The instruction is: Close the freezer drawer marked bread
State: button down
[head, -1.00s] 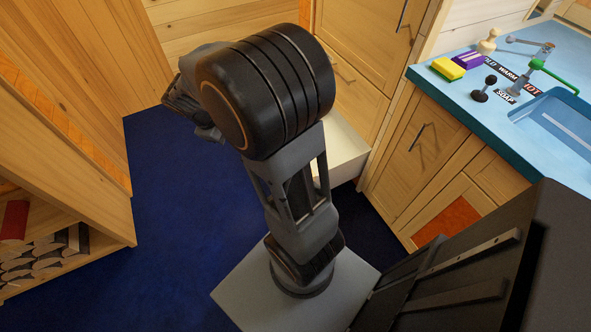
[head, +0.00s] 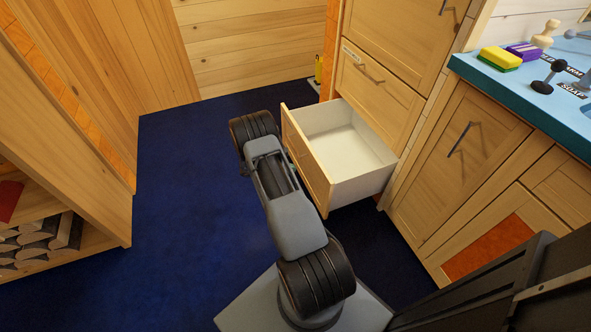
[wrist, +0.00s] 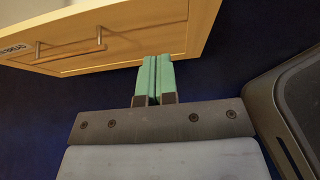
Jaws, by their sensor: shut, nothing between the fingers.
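The freezer drawer (head: 308,165) stands pulled out low in the wooden cabinet in the head view, its white inside (head: 345,150) empty where visible. In the wrist view its light wooden front (wrist: 125,38) fills the top, with a metal bar handle (wrist: 70,48) and a label reading BREAD (wrist: 12,49) at the left edge. My gripper (wrist: 155,60) is shut and empty. Its green fingertips overlap the edge of the drawer front in the wrist view, to the right of the handle; I cannot tell whether they touch. In the head view my arm hides the gripper.
A shut drawer (head: 375,85) with a label sits above the open one. The blue counter (head: 520,95) and its cupboard (head: 455,160) stand to the right. A shelf with logs (head: 40,240) is at the left. Blue floor (head: 190,190) is clear between.

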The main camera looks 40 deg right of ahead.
jog(key=b, duration=0.2)
send_near(320, 168)
jog(key=x, duration=0.3)
jog(key=f+x, duration=0.1)
jog(key=x, duration=0.1)
jog(key=shift+w+f, duration=0.2)
jog(key=shift+f, duration=0.05)
jog(key=shift+s+d+b, duration=0.35)
jog(key=shift+d, duration=0.5)
